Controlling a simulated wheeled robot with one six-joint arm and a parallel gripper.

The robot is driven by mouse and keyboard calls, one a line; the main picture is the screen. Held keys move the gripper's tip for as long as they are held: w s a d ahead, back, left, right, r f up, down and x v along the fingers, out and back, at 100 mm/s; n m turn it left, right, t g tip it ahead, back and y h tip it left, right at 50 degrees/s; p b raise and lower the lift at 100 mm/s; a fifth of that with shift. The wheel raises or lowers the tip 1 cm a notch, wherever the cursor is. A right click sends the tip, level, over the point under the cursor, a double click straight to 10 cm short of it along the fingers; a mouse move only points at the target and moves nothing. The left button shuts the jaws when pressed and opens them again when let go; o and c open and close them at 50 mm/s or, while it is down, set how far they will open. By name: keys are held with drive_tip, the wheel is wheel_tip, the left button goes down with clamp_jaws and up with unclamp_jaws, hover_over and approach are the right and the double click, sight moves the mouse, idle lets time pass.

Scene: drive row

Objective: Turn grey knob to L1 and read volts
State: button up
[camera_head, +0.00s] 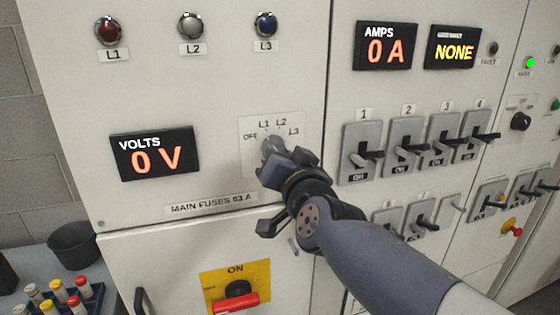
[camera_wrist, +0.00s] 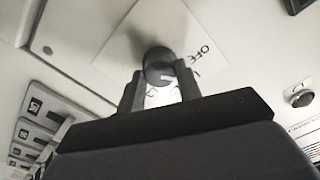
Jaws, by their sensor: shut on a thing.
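The grey knob (camera_head: 270,146) sits on a pale plate marked OFF, L1, L2 and L3. In the wrist view the knob (camera_wrist: 158,66) shows between my fingers, with a light pointer mark on it. My gripper (camera_head: 278,160) is shut on the knob; it also shows in the wrist view (camera_wrist: 157,88). Which mark the knob points at is hard to tell, as my gripper covers part of it. The volts display (camera_head: 154,154), left of the knob, reads 0 V in orange.
Lamps L1 (camera_head: 109,31), L2 (camera_head: 191,26) and L3 (camera_head: 265,25) are above. The amps display (camera_head: 386,47) reads 0 A; a yellow display (camera_head: 453,47) reads NONE. Numbered switches (camera_head: 362,152) stand close right of my arm. A red-handled ON switch (camera_head: 236,301) is below.

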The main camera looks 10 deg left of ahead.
drive_tip(key=shift+m+b, duration=0.3)
drive_tip(key=shift+m, duration=0.7)
drive_tip(key=o, duration=1)
drive_tip(key=shift+s+d, duration=0.1)
drive_tip(key=shift+p+v, duration=1.55)
drive_tip(key=shift+v, duration=3.7)
drive_tip(key=shift+f, duration=0.1)
